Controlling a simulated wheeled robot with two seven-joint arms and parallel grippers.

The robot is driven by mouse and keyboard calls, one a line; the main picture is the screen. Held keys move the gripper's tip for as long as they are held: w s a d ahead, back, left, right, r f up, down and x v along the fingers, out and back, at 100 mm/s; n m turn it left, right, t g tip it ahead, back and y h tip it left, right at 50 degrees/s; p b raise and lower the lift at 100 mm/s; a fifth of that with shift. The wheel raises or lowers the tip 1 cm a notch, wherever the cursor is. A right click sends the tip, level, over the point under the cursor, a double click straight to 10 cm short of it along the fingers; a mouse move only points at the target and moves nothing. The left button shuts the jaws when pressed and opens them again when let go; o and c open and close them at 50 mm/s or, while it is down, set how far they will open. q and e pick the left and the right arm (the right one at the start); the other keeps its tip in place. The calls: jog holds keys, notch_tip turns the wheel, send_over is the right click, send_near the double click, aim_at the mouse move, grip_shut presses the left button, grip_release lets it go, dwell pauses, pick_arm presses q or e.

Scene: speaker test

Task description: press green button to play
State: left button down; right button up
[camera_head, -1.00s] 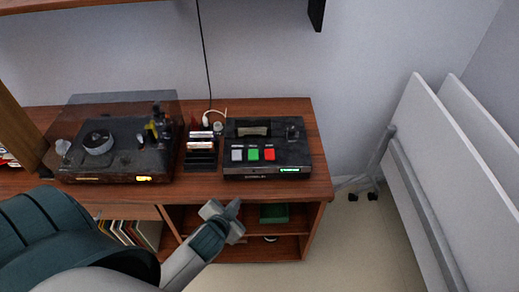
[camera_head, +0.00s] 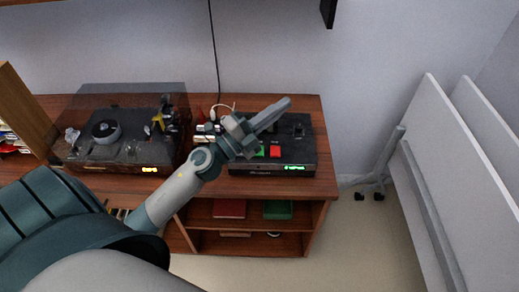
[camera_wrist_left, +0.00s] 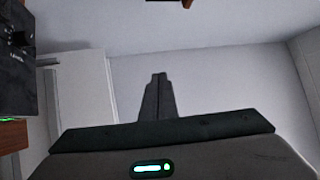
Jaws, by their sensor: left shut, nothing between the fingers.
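The black player (camera_head: 300,160) sits on the right end of the wooden cabinet top. Its green button (camera_head: 261,152) shows only partly, beside the red button (camera_head: 275,151). The grey button seen earlier is hidden behind my arm. My left gripper (camera_head: 285,103) is shut and empty, in front of the player in the picture, with its tips pointing up and right past the buttons. I cannot tell its height above the player. In the left wrist view its closed fingers (camera_wrist_left: 157,97) point toward the wall, and a dark player corner (camera_wrist_left: 17,62) shows at the left edge.
A turntable with a clear smoky lid (camera_head: 125,135) stands left on the cabinet (camera_head: 250,187). Cassettes (camera_head: 205,132) lie between it and the player, partly hidden by my arm. White panels on a wheeled stand (camera_head: 440,170) are at the right. Open floor lies between.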

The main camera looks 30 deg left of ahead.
pick_arm(q)
notch_tip(320, 180, down, 3)
jog(key=d+m+g+h, duration=0.2)
jog(key=m+g+h, duration=0.2)
jog(key=m+g, duration=0.7)
jog(key=a+f+m+g+y, duration=0.2)
jog(key=a+f+m+y, duration=0.2)
jog(key=a, duration=0.6)
notch_tip(320, 180, down, 2)
jog(key=shift+w+a+f+g+y, duration=0.25)
jog(key=shift+w+g+y, duration=0.1)
jog(key=shift+y, duration=0.25)
pick_arm(e)
jog(key=shift+w+d+r, duration=0.15)
jog(key=shift+w+d, duration=0.1)
jog(key=shift+w, duration=0.1)
pick_arm(q)
jog(key=shift+f, duration=0.1)
notch_tip(320, 180, down, 7)
jog(key=b, duration=0.4)
jog(key=shift+f+b, duration=0.7)
jog(key=shift+f, duration=0.15)
pick_arm(e)
jog(key=shift+f, duration=2.85)
